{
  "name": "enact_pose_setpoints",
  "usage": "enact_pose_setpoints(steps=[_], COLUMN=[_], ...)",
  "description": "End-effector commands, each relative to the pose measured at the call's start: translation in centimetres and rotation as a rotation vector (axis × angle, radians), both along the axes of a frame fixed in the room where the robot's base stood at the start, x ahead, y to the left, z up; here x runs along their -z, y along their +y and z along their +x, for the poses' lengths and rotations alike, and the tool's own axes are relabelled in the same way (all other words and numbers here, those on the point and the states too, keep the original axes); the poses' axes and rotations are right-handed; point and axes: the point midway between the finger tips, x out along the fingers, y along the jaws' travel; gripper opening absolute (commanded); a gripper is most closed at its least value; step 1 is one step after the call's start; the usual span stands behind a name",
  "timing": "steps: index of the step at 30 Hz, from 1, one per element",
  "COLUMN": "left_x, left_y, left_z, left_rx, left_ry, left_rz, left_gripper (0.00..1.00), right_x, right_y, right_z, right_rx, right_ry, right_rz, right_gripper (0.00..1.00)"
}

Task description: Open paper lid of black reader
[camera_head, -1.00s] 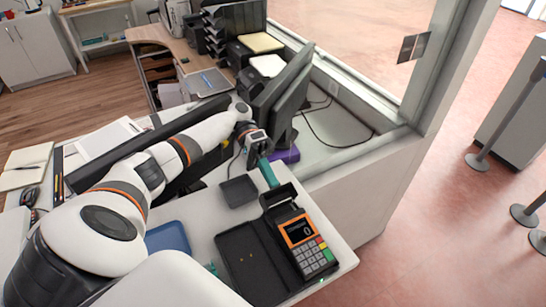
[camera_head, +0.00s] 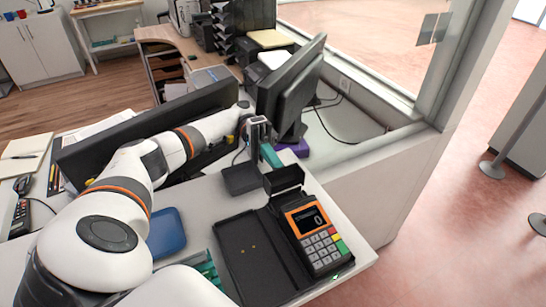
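The black reader (camera_head: 313,235) lies on the counter, with an orange-framed screen and a keypad facing up. At its far end a black flap, which looks like the paper lid (camera_head: 284,178), stands raised. My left gripper (camera_head: 270,156) is just beyond the lid, its teal fingertips pointing down towards the counter. The fingers overlap from this angle, so their opening is unclear. I see nothing held. Teal parts at the lower edge (camera_head: 207,270), beside the black tray, look like my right gripper, mostly hidden by a white arm link.
The reader sits beside an open black tray (camera_head: 248,265). A small dark pad (camera_head: 240,179) and a blue tray (camera_head: 166,234) lie to the left. Monitors (camera_head: 292,85) and a purple object (camera_head: 296,147) stand behind my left gripper. The counter edge is close on the right.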

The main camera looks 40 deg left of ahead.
Motion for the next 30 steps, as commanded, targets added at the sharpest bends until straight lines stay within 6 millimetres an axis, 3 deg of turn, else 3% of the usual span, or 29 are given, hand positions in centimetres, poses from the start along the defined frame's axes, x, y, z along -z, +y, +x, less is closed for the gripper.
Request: enact_pose_setpoints(steps=[7, 12, 21, 26, 30], left_x=[0.3, 0.2, -0.1, -1.9, -4.7], left_y=[-0.1, -0.1, -0.1, -0.1, -0.1], left_z=[-0.1, -0.1, 0.0, 0.0, 0.0], left_rx=[0.003, 0.002, 0.001, 0.001, 0.002], left_ry=[0.008, 0.006, 0.001, -0.003, -0.003], left_rz=[0.006, 0.004, 0.003, 0.001, 0.002], left_gripper=[0.00, 0.26, 0.26, 0.26, 0.26], right_x=[0.0, 0.0, 0.0, 0.2, 0.6], right_y=[0.0, 0.0, -0.2, -0.2, -0.2], right_z=[0.0, 0.0, 0.0, 0.0, -0.1], right_rx=[0.000, -0.001, -0.001, -0.001, -0.001], right_ry=[0.000, 0.000, 0.001, 0.001, 0.001], right_rz=[0.000, 0.000, -0.002, -0.002, -0.002], right_gripper=[0.36, 0.36, 0.36, 0.36, 0.36])
